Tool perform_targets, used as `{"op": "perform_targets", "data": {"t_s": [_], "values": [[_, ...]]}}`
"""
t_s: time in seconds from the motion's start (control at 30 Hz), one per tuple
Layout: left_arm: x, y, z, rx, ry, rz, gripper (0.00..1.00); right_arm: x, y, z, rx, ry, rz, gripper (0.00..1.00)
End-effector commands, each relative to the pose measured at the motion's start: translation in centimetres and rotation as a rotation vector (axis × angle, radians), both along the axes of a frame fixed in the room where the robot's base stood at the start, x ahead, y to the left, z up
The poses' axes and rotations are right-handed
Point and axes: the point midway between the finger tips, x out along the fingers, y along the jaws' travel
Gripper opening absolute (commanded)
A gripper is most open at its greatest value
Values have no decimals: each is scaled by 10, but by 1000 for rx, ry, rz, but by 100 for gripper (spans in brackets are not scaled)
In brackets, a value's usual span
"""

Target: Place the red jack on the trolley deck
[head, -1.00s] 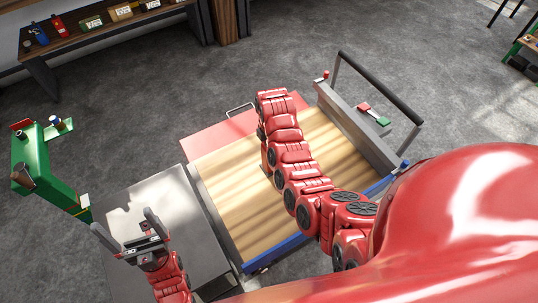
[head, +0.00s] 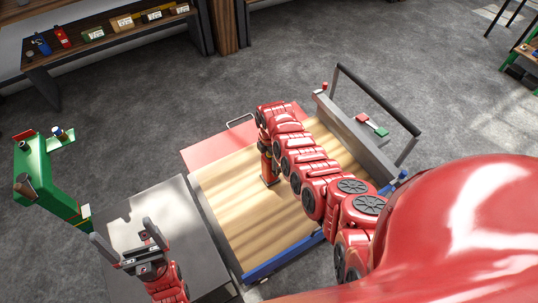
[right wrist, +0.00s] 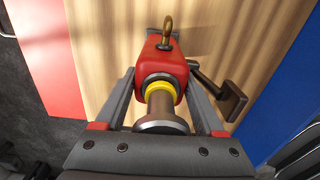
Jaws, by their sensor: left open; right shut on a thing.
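The red jack (head: 267,164) shows below the end of my right arm in the head view, over the wooden trolley deck (head: 235,215). In the right wrist view the jack (right wrist: 168,68) has a red body, a yellow ring, a metal eye and a side lever. My right gripper (right wrist: 163,95) is shut on it, one finger on each side. The jack is roughly upright; I cannot tell whether its base touches the deck (right wrist: 110,50). My left gripper (head: 121,232) is open and empty above a grey metal surface.
The trolley has a red end panel (head: 210,153), a blue edge (head: 285,258) and a dark push handle (head: 378,98). A green post (head: 45,180) stands at the left. A shelf (head: 110,38) with small items stands at the back. Much of the deck is bare.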

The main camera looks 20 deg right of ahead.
Motion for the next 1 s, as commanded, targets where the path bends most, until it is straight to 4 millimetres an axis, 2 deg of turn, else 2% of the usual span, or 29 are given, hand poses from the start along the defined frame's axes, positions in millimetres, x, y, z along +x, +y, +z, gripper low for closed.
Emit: {"op": "perform_targets", "data": {"t_s": [0.43, 0.47, 0.5, 0.6, 1.0], "values": [[0, 0, -2, 0, 0, 0, 100, 1, 0, -3, 0, -3, 0, 0], [0, 0, -1, 0, 0, 0, 100, 1, 0, -2, 0, -3, 0, 76], [0, 0, -1, 0, 0, 0, 100, 1, 0, -2, 0, -3, 0, 83], [0, 0, -1, 0, 0, 0, 100, 1, 0, -3, -1, -2, 0, 100], [0, 0, 0, 0, 0, 0, 100, 3, 0, 5, -1, -7, 0, 100]]}}
